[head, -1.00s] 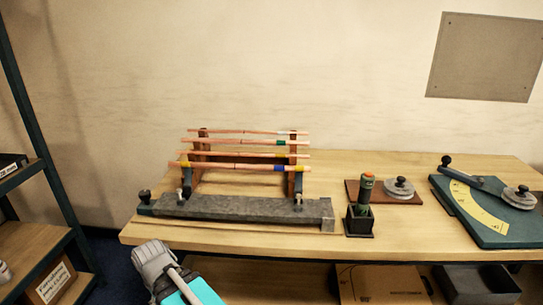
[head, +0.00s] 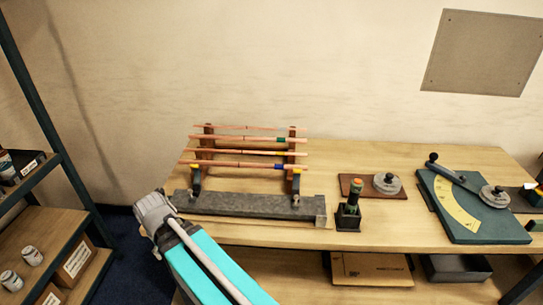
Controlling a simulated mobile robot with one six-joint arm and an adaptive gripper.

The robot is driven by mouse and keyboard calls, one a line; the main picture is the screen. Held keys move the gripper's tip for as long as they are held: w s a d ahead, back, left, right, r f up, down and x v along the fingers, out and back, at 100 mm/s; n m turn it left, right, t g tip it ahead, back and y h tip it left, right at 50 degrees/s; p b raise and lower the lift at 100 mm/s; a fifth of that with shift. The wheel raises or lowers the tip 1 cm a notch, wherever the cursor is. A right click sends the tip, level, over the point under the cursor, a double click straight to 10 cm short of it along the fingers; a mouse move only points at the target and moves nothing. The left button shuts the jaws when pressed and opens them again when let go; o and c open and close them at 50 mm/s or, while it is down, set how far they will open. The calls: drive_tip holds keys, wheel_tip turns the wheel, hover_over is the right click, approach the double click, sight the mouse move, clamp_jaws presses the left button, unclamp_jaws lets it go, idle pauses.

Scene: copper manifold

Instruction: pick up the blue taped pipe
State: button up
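The blue taped pipe (head: 236,164) is a thin copper-coloured pipe lying level across the lowest, front place of a wooden rack (head: 208,134). Its blue tape band (head: 279,166) is near its right end. A pipe with a green band (head: 281,140) and other copper pipes lie above and behind it. My arm's teal link and grey joint housing reach in from the bottom, left of and in front of the rack. I make out no gripper fingers, and nothing of mine touches the pipe.
A long grey stone-like block (head: 255,206) lies along the bench front before the rack. To the right are a dark holder (head: 348,218) with a green-and-orange tool, a brown board with a disc, and a bending plate (head: 470,220). Shelving (head: 40,235) stands left.

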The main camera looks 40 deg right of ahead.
drive_tip(key=w+d+r+n+h+p, duration=0.2)
drive_tip(key=w+d+r+p, duration=0.55)
drive_tip(key=d+r, duration=0.2)
drive_tip(key=w+d+r+n+h, duration=0.1)
drive_tip(key=w+d+n+h, duration=0.1)
drive_tip(key=d, duration=1)
drive_tip(key=w+d+r+n+g+h+p, duration=0.1)
drive_tip(key=w+d+r+n+h, duration=0.1)
drive_tip(key=d, duration=1.1)
drive_tip(key=shift+w+d+r+n+h, duration=0.3)
drive_tip(key=shift+w+n, duration=0.2)
drive_tip(key=shift+w, duration=0.7)
drive_tip(key=shift+f, duration=0.1)
drive_tip(key=b, duration=0.5)
approach(246, 164)
drive_tip(key=f, duration=0.1)
drive_tip(key=shift+b+x, duration=1.1)
drive_tip(key=shift+x, duration=0.7)
